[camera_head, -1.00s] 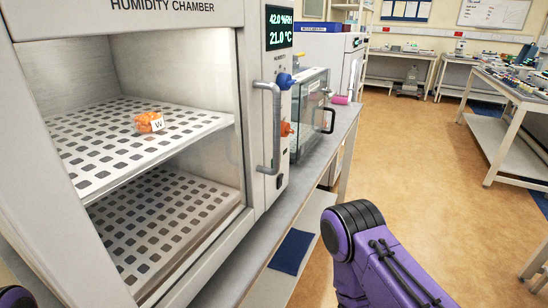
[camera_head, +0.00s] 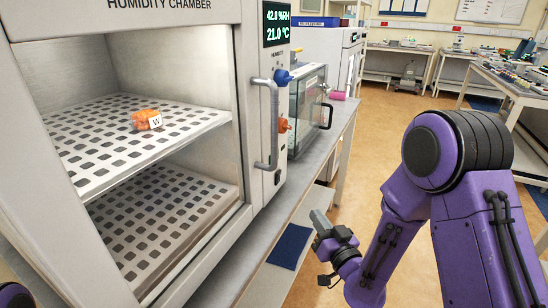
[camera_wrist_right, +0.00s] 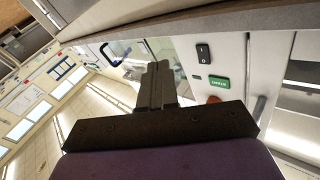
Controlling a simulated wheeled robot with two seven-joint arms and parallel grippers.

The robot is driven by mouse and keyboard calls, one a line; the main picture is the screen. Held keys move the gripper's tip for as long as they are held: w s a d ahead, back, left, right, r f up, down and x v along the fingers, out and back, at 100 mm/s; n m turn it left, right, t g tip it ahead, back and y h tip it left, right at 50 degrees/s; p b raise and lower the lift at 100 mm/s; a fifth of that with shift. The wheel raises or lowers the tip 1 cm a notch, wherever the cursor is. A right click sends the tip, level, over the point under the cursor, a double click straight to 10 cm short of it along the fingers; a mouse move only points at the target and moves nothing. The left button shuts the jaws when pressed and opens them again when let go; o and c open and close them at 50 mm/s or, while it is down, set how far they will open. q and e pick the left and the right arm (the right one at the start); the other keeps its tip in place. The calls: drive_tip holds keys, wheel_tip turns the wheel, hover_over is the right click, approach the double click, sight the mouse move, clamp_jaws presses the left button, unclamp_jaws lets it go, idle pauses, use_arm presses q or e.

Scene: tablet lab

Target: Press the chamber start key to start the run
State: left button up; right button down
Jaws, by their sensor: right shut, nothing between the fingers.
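The humidity chamber (camera_head: 190,18) stands at the left, its front open to two perforated shelves. Its display (camera_head: 276,23) reads 42.0 %RH and 21.0 °C. In the right wrist view a green key (camera_wrist_right: 219,83) with a white label, too blurred to read surely, sits on the pale panel, below a black rocker switch (camera_wrist_right: 203,53). I cannot make out the green key in the head view. My right gripper (camera_head: 318,220) is shut and empty, in front of the bench and below panel height. Its closed fingers (camera_wrist_right: 156,72) show apart from the key in the wrist view. My left gripper is out of view.
Blue knob (camera_head: 284,77), orange knob (camera_head: 283,125) and a vertical handle (camera_head: 272,128) stick out from the panel. An orange tub labelled W (camera_head: 145,120) sits on the upper shelf. A glass-fronted box (camera_head: 308,110) stands behind on the bench.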

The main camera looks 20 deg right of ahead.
wheel_tip(320, 180, up, 14)
drive_tip(key=n+t+y, duration=0.1)
drive_tip(key=t, duration=0.4)
drive_tip(key=shift+d+f+y, duration=0.15)
drive_tip(key=shift+d+y, duration=0.05)
drive_tip(key=shift+y, duration=0.1)
drive_tip(key=shift+w, duration=0.15)
drive_tip(key=w+a+p, duration=0.3)
drive_tip(key=w+a, duration=0.3)
drive_tip(key=shift+w, duration=0.25)
drive_tip(key=shift+d, duration=0.1)
drive_tip(key=shift+f, duration=0.1)
idle(1.0)
drive_tip(key=shift+w+a, duration=0.3)
drive_tip(key=shift+w, duration=0.05)
